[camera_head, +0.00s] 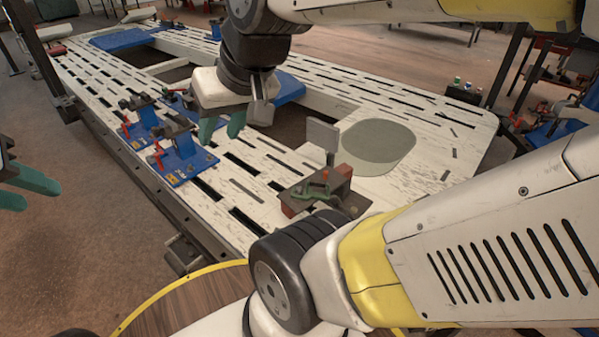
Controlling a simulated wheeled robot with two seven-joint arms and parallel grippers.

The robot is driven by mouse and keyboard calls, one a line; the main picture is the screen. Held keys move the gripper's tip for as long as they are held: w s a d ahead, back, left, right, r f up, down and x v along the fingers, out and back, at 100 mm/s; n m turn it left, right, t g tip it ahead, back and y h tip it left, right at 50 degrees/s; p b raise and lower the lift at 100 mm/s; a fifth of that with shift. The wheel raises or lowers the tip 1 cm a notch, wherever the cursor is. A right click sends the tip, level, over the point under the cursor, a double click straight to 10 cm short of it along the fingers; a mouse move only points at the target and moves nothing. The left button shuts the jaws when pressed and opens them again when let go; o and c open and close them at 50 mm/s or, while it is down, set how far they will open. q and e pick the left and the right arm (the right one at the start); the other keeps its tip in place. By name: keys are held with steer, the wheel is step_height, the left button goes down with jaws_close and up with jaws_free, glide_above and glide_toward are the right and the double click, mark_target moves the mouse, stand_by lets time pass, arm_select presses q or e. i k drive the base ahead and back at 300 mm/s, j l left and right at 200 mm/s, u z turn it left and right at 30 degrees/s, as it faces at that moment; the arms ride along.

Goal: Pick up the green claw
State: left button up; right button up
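A small green claw-like piece (318,190) sits on a dark fixture with reddish-brown ends (291,207) on the white slotted frame (232,180). My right gripper (222,127) has green fingers pointing down with a gap between them. It is above the frame, to the left of and farther back than the green piece, apart from it and with nothing between its fingers. My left gripper (22,190) shows at the left edge, its green fingers apart and empty, clear of the frame. Its base is cut off by the picture edge.
Blue clamp fixtures with red handles (184,158) stand on the frame's left side. A grey upright plate (323,135) rises behind the green piece. A grey-green oval panel (378,146) lies to its right. My own arm links cover the lower right.

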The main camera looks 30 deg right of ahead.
mark_target(308, 195)
steer(key=i+j+z, duration=0.15)
steer(key=z, duration=0.25)
steer(key=i+j+z, duration=0.2)
steer(key=z, duration=0.2)
steer(key=i+j+z, duration=0.2)
steer(key=j+z, duration=0.25)
steer(key=j, duration=0.15)
steer(key=i, duration=0.05)
